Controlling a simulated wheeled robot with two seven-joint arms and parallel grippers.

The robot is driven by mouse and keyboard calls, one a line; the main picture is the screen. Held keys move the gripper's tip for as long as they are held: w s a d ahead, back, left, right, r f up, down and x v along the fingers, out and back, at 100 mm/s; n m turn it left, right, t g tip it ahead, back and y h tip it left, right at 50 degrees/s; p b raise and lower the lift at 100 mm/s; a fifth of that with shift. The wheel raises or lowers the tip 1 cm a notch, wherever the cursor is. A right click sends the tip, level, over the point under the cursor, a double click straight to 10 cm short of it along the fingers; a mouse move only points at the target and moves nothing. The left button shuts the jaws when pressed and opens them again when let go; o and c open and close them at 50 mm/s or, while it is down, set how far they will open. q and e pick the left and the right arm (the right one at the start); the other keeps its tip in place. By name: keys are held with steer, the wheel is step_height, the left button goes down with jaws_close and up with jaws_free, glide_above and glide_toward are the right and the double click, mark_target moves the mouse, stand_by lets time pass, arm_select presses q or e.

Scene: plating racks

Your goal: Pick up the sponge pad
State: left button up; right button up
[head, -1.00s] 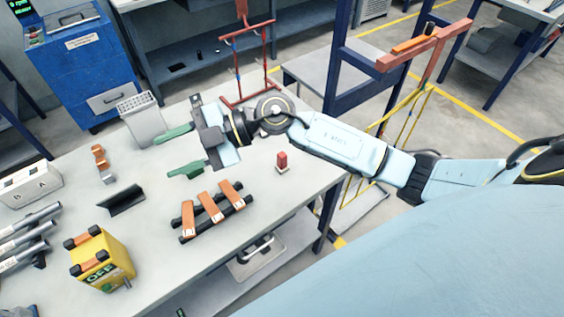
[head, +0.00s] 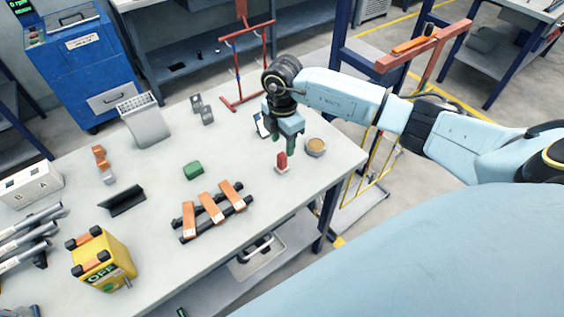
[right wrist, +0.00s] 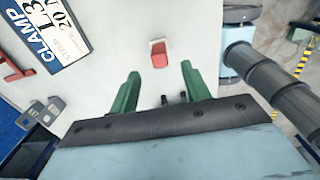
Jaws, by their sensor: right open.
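My right gripper (head: 286,147) is open and empty, its green fingers pointing down above the table's right part. A small red block with a pale lower part (head: 282,161) stands just in front of the fingertips; I cannot tell if they touch. In the right wrist view the red block (right wrist: 159,53) lies beyond the open fingers (right wrist: 158,78), between their lines. A dark green block (head: 193,171) lies further left. A round grey container with a tan top (head: 316,146) stands right of the gripper. I cannot tell for sure which of these is the sponge pad.
A black rack with orange straps (head: 212,211) lies in front. A red frame (head: 237,98) stands behind, near a printed clamp card (right wrist: 55,30). A yellow box (head: 103,262) is at front left. The table's right edge is close.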

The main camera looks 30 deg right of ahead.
mark_target(282, 155)
steer(key=shift+f+p, duration=0.3)
steer(key=shift+f, duration=3.1)
jaws_close()
steer(key=shift+r, duration=5.05)
